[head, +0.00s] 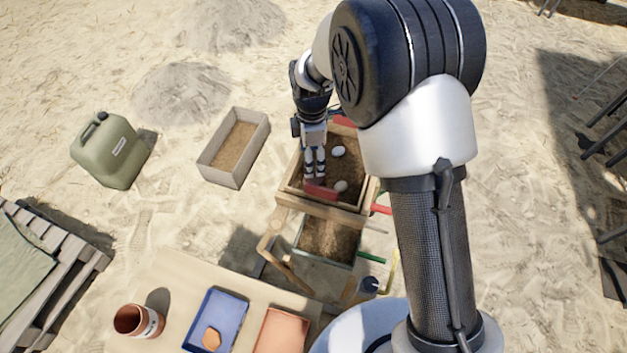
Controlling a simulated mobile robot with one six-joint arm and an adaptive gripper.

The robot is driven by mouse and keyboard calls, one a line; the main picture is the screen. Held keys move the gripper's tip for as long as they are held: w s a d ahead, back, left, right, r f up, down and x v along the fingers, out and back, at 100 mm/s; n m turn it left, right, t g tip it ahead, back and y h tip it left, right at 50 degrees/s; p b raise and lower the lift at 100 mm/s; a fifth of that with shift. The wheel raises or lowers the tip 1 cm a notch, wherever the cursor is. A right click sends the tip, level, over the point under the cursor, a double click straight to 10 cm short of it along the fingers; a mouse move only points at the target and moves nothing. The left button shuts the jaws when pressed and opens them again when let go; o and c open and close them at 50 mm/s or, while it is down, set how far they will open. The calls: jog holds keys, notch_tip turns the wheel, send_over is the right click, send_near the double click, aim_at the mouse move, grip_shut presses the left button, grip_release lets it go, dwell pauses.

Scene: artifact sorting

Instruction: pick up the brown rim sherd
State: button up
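My gripper (315,178) points down into a wooden-framed sieve box (322,208) of brown soil, near its left front corner. Its two fingers look close together. A small brown patch shows right at the fingertips, partly hidden by them; I cannot tell whether it is the brown rim sherd or whether it is held. A red piece (322,192) lies just in front of the fingertips, by the front wall. Another red piece (344,121) shows at the box's far end, partly hidden by my arm.
Two pale stones (338,152) lie in the sieve box right of my gripper. A table in front holds a blue tray (229,306) with an orange piece (211,339), a terracotta tray (283,328) and a brown pot (138,320). A grey sandbox (254,152) and green jerrycan (108,150) stand left.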

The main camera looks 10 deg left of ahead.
aim_at(313, 179)
notch_tip(313, 179, down, 9)
jog(key=shift+r+b, duration=0.1)
jog(key=shift+b, duration=1)
jog(key=shift+d, duration=0.1)
jog(key=shift+c, duration=0.2)
jog(key=c, duration=0.7)
